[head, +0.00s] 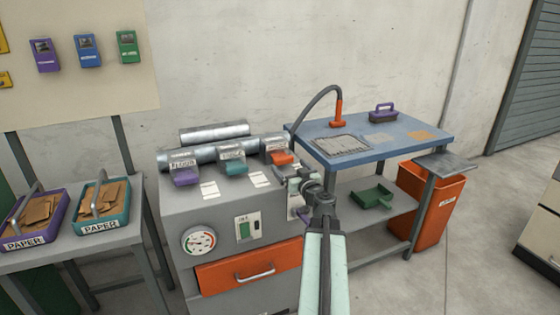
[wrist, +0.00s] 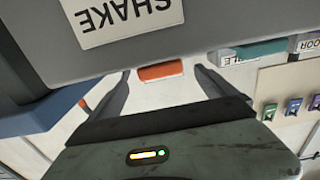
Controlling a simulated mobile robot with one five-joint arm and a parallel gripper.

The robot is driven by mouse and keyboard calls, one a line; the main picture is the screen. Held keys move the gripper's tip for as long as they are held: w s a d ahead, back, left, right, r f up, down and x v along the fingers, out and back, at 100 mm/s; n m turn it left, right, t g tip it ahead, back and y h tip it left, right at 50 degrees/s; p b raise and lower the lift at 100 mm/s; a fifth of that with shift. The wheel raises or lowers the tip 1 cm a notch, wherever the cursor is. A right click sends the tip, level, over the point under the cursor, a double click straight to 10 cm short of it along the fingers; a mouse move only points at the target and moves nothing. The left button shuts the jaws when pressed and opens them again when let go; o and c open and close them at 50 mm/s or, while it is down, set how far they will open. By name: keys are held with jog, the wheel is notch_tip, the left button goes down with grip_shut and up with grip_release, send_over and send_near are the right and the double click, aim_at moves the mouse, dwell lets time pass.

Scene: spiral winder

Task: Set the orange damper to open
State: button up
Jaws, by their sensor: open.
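The orange damper (head: 283,158) is the rightmost of three dampers on the duct pipe atop the grey cabinet. Its orange tab also shows in the wrist view (wrist: 160,71), between my fingertips but apart from them. My gripper (head: 292,178) is open and empty, just in front of and below the damper in the head view. It also shows in the wrist view (wrist: 161,80), fingers spread on either side of the tab. My arm hides part of the cabinet top there. I cannot tell the damper's setting.
A grey panel with a SHAKE label (wrist: 127,18) fills the wrist view's upper left. A blue table (head: 400,150) with a hose (head: 315,103) adjoins on the right.

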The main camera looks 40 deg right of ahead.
aim_at(285, 161)
jog(key=x, duration=0.6)
jog(key=shift+w+d, duration=0.1)
jog(key=shift+w, duration=0.05)
grip_shut()
jog(key=v, duration=0.6)
grip_release()
